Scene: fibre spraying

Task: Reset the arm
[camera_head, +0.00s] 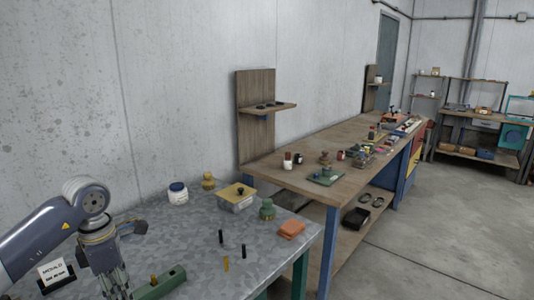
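My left arm comes in from the lower left, and my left gripper (114,282) points down over the front left of the grey metal-topped table (200,235). Its fingers are small and run to the bottom edge of the picture, so I cannot tell whether they are open or shut. A green block (160,283) with a small brass piece on top lies just right of the gripper. My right arm and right gripper do not show.
A sign card (54,272) stands left of the gripper. A white jar (178,193), a box with a yellowish lid (237,195), a green bottle (267,209), an orange cloth (291,230) and small dark pegs (221,237) stand on the table. A wooden workbench (285,175) adjoins behind.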

